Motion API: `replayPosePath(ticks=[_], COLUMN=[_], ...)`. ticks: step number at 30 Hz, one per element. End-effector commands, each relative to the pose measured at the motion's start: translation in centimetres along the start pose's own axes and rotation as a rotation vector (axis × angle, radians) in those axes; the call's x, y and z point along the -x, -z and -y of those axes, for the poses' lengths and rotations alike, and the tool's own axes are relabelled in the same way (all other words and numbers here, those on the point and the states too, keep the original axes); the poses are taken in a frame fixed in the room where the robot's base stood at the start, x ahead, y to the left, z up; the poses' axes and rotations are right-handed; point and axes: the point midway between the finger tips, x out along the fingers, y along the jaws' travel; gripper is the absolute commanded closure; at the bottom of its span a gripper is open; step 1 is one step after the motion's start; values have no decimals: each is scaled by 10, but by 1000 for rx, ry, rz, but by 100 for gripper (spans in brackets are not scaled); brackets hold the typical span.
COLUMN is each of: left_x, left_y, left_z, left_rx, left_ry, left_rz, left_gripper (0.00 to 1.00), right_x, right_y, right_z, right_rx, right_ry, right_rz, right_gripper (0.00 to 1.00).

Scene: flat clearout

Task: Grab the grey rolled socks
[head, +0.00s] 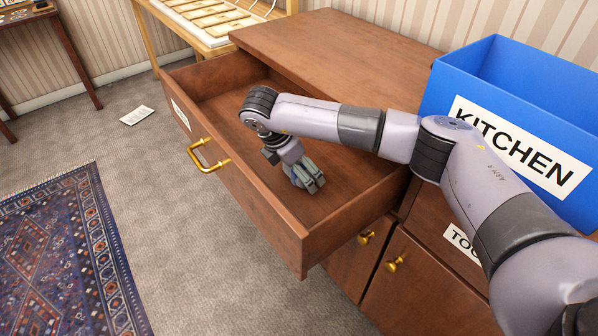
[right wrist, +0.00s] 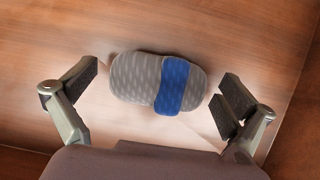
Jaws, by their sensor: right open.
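The grey rolled socks (right wrist: 135,78) lie on the wooden drawer floor in the right wrist view, a rounded grey bundle with a blue band round its right part. My right gripper (head: 308,180) is inside the open drawer (head: 250,205), pointing down at its floor. In the right wrist view its fingers are open, one on each side of the socks, with a gap to each. In the head view the socks cannot be made out and seem hidden by the gripper. My left gripper is not in view.
The drawer walls stand close around my right gripper; its front has a brass handle (head: 207,157). A blue box labelled KITCHEN (head: 520,140) stands on the wooden cabinet top (head: 340,45), beside my right arm. A rug (head: 65,250) lies on the carpet at left.

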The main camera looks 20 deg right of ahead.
Motion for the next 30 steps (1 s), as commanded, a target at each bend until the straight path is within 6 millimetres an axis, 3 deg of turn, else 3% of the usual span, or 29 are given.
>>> replayPosePath(ticks=[6, 27, 30], left_x=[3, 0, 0], left_y=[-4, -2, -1], left_z=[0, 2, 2], left_rx=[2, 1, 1], left_ry=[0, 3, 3], left_rz=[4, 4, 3], left_gripper=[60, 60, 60], right_x=[0, 0, 0], right_y=[0, 0, 0], right_z=[0, 0, 0], right_rx=[0, 0, 0], right_ry=[-1, -1, -2], right_rz=[0, 0, 0], right_gripper=[1, 48, 49])
